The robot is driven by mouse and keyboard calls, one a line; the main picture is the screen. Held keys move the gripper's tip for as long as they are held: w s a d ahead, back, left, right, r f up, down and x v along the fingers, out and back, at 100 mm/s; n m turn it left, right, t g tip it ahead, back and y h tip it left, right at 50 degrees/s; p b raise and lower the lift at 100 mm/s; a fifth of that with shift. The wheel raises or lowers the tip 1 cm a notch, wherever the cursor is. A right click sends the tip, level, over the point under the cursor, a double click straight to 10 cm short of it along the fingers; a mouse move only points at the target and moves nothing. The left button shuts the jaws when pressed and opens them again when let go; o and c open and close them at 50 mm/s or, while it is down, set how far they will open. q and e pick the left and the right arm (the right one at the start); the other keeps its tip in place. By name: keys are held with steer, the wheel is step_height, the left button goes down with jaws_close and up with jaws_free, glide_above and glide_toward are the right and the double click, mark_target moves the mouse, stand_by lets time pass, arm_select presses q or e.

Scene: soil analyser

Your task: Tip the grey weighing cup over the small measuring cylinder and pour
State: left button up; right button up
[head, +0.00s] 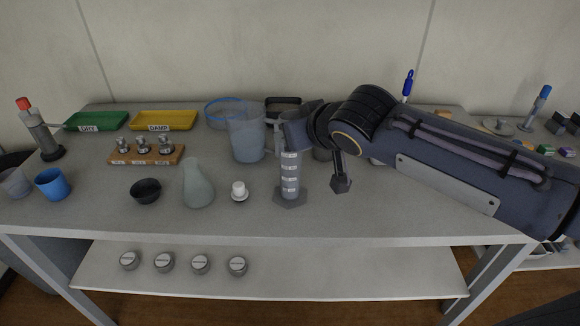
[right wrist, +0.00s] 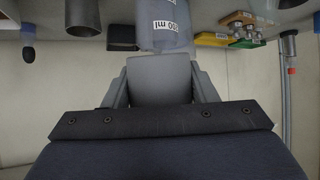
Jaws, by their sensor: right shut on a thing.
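The small measuring cylinder (head: 290,178) is clear with white labels and stands upright on a hexagonal foot near the table's middle front. My right gripper (head: 290,127) is above its mouth, shut on the grey weighing cup (head: 297,136). The cup looks tilted over the cylinder's top; whether anything flows out cannot be seen. In the right wrist view, which shows the scene upside down, the grey cup (right wrist: 160,80) sits between both fingers. Its inside is hidden. My left gripper is not in view.
A clear beaker (head: 246,135) stands just left of the cylinder. A small white-topped item (head: 239,190), a flask (head: 197,188) and a black bowl (head: 146,190) are further left. Green (head: 97,121) and yellow (head: 163,119) trays lie behind.

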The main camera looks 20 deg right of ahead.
arm_select(q)
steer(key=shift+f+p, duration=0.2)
steer(key=shift+p, duration=0.35)
arm_select(e)
steer(key=shift+r, duration=0.1)
steer(key=shift+r+p, duration=0.95)
steer(key=shift+r, duration=0.5)
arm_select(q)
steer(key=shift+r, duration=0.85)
arm_select(e)
steer(key=shift+f, duration=0.1)
